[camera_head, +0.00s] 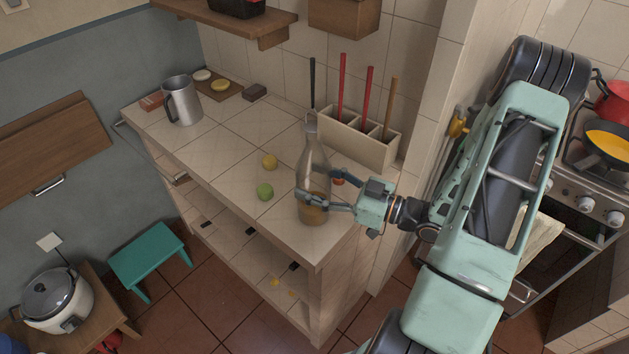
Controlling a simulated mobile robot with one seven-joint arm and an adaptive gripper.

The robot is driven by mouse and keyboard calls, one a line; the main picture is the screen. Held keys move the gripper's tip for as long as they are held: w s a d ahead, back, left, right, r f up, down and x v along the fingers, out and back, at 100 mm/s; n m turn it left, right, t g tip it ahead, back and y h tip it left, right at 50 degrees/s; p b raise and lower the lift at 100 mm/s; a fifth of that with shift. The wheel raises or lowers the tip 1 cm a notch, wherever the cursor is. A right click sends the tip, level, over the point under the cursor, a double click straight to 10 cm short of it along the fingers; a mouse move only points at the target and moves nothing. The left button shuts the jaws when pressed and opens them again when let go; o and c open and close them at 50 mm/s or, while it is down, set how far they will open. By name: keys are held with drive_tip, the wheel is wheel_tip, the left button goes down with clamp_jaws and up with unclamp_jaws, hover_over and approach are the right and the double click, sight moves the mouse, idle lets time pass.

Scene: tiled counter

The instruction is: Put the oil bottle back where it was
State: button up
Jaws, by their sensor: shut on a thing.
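The oil bottle (313,157) is a tall clear glass bottle with a narrow neck, a grey stopper and brownish oil at the bottom. It is upright at the front right part of the tiled counter (230,165). My gripper (312,194) reaches in from the right and is shut on the lower part of the bottle, with a finger on either side. Whether the bottle's base touches the counter or is slightly above it, I cannot tell.
A cream divided holder (357,140) with long-handled utensils stands close behind the bottle. A small red thing (338,181) is partly hidden by my gripper. A metal jug (182,101) stands far left.

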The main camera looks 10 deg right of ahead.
drive_tip(key=shift+f, duration=0.15)
drive_tip(key=o, duration=1.7)
drive_tip(key=shift+c, duration=0.2)
drive_tip(key=shift+r, duration=0.2)
drive_tip(key=b+v, duration=0.2)
drive_tip(key=v, duration=1)
drive_tip(key=shift+w, duration=0.15)
